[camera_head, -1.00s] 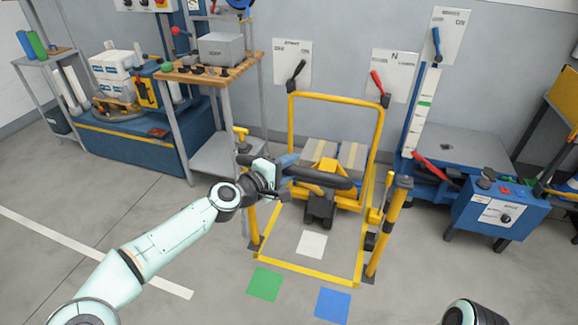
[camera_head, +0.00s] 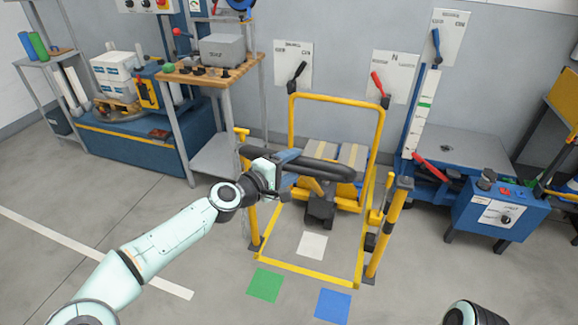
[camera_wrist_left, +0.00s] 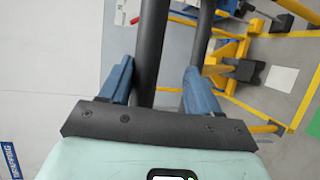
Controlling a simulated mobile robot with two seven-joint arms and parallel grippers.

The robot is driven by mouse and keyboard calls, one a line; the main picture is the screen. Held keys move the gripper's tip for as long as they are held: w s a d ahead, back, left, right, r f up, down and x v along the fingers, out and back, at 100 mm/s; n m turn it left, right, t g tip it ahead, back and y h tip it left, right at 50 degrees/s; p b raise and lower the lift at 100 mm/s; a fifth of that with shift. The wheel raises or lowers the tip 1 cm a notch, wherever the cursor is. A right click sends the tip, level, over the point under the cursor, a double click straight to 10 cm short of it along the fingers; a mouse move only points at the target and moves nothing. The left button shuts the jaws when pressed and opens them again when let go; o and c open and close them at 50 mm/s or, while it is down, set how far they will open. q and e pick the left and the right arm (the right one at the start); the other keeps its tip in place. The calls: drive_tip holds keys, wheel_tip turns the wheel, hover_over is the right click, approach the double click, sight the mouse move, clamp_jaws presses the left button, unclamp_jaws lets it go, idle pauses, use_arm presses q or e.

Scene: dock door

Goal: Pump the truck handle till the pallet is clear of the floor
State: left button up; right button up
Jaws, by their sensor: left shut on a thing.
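The yellow pallet truck stands inside a yellow frame (camera_head: 336,98), its body (camera_head: 347,202) partly covered by its black handle (camera_head: 332,170). My left gripper (camera_head: 284,176) is at the left part of the handle. In the left wrist view the blue fingers (camera_wrist_left: 158,82) stand on either side of a black handle bar (camera_wrist_left: 152,45), shut on it. A grey and tan load (camera_head: 352,154) sits behind the handle. The pallet under it is mostly hidden, and its gap to the floor cannot be told. My right gripper is out of view.
Yellow posts (camera_head: 388,228) flank the truck. A workbench (camera_head: 212,72) stands at left and a blue machine (camera_head: 500,212) at right. White, green (camera_head: 265,285) and blue (camera_head: 332,306) floor squares lie in front, with open floor around them.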

use_arm(q)
drive_tip(key=shift+a+f, duration=0.1)
drive_tip(key=shift+f, duration=0.35)
drive_tip(key=v, duration=1.3)
drive_tip(key=shift+s+r+b, duration=0.15)
drive_tip(key=shift+r+b, duration=0.2)
drive_tip(key=shift+r, duration=0.05)
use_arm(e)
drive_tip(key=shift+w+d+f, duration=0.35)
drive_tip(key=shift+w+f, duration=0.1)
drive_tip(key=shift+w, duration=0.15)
